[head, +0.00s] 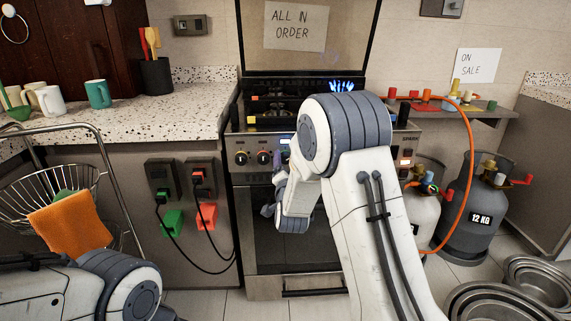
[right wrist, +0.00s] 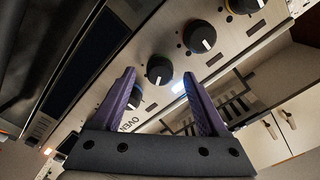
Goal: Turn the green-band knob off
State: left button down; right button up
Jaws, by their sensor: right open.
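The stove's front panel (head: 252,158) carries dark knobs with coloured bands. A yellow-band knob (head: 241,157) and a reddish-band knob (head: 263,157) show at its left; my right arm hides the middle of the panel. My right gripper (right wrist: 159,74) is open, with its purple fingers facing the panel. In the right wrist view a black knob (right wrist: 159,69) appears between the fingertips; I cannot tell whether they touch it. Other knobs show beside it (right wrist: 199,36), and one is partly behind the left finger (right wrist: 136,97). My left gripper is out of view.
Blue flames (head: 341,86) burn at the back right of the hob. An orange hose (head: 466,190) runs to gas cylinders (head: 478,215) on the right. A wire basket with an orange cloth (head: 70,222) stands left; metal pans (head: 535,283) lie at lower right.

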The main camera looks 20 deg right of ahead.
jog(key=shift+x, duration=0.8)
grip_shut()
jog(key=shift+n, duration=0.4)
jog(key=shift+n+b, duration=0.3)
jog(key=shift+n, duration=0.8)
jog(key=n, duration=0.2)
jog(key=shift+n, duration=0.3)
jog(key=n, duration=0.6)
jog(key=shift+n, duration=0.3)
